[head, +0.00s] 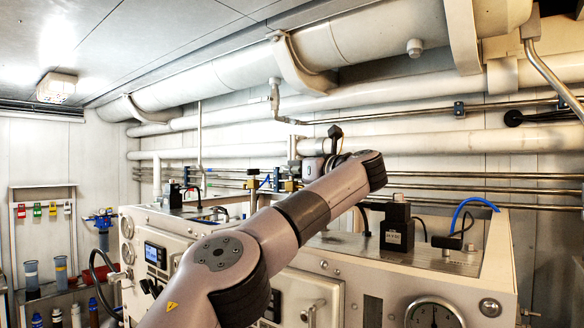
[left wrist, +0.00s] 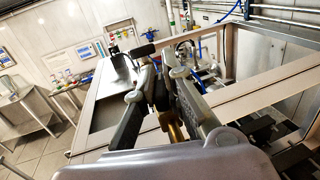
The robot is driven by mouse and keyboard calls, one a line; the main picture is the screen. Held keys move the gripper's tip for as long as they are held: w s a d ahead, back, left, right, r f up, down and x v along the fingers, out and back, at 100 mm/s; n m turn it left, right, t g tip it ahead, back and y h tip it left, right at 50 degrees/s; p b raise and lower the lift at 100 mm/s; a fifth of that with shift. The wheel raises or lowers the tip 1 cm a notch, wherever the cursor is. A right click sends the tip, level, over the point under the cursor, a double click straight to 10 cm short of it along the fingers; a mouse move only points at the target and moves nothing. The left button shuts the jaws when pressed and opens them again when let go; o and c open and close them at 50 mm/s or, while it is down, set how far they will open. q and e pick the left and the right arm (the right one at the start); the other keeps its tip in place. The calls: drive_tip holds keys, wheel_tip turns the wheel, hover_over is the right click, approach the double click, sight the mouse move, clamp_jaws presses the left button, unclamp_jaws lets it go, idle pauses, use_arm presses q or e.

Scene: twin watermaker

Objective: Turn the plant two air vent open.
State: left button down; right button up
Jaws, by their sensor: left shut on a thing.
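My left gripper (left wrist: 160,72) shows in the left wrist view with its two fingers close together, shut on a small part at the tips. A brass fitting (left wrist: 175,130) shows between and below the fingers, over the plant's top frame. A black lever-like end (left wrist: 143,51) shows just left of the fingertips; I cannot tell whether it belongs to the air vent. In the head view, my left arm reaches over the plant cabinet (head: 383,284), and the arm hides the fingertips and the held part. Brass valves with blue parts (head: 289,185) stand behind the cabinet. My right gripper is not in view.
Large white pipes (head: 230,85) and thin metal rails run along the back wall. A black box (head: 397,228) and a blue hose (head: 474,207) sit on the cabinet top. A steel table (left wrist: 35,110) stands far left in the wrist view, with open floor before it.

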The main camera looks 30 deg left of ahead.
use_arm(q)
drive_tip(key=c, duration=1.7)
unclamp_jaws()
